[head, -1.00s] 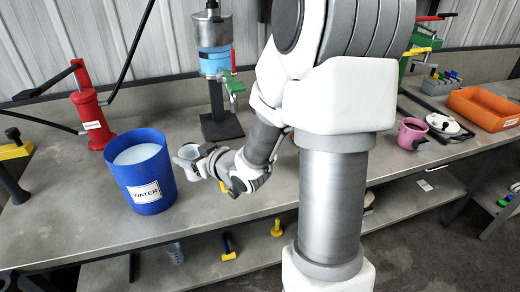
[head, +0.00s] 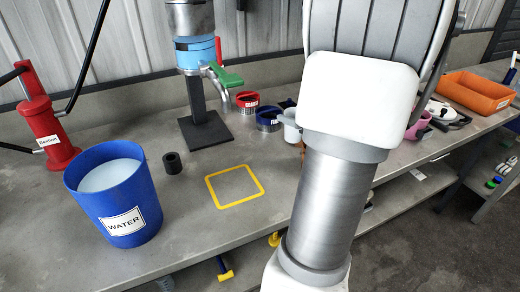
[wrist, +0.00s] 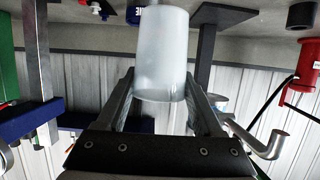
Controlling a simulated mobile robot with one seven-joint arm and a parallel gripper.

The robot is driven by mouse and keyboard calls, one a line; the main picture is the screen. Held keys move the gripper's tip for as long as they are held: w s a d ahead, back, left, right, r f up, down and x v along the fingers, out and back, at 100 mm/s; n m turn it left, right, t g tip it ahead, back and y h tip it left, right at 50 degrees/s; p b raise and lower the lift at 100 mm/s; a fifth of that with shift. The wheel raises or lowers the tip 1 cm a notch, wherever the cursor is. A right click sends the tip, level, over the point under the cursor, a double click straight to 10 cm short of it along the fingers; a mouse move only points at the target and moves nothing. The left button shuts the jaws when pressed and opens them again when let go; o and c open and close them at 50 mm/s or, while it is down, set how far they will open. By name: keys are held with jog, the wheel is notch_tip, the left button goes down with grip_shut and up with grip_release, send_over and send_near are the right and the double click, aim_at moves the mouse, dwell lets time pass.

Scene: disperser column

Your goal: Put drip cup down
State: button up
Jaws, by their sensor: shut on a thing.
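The drip cup looks like a small translucent whitish cup. In the wrist view the drip cup (wrist: 163,55) is between the two fingers of my gripper (wrist: 163,84), which is shut on it. In the head view a pale part of the cup (head: 291,130) shows just left of my arm, above the bench and right of the yellow square outline (head: 234,187). My arm hides most of my gripper there. The outline on the bench is empty.
A blue water bucket (head: 113,195) stands left of the outline, with a black cylinder (head: 172,163) beside it. The column stand (head: 200,120) with a green-handled tap (head: 226,80) is behind.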

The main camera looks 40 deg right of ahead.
jog(key=shift+w+f+b, duration=3.5)
jog(key=shift+w+f, duration=1.95)
jog(key=shift+w, duration=0.25)
jog(key=shift+f, duration=0.2)
jog(key=o, duration=1.3)
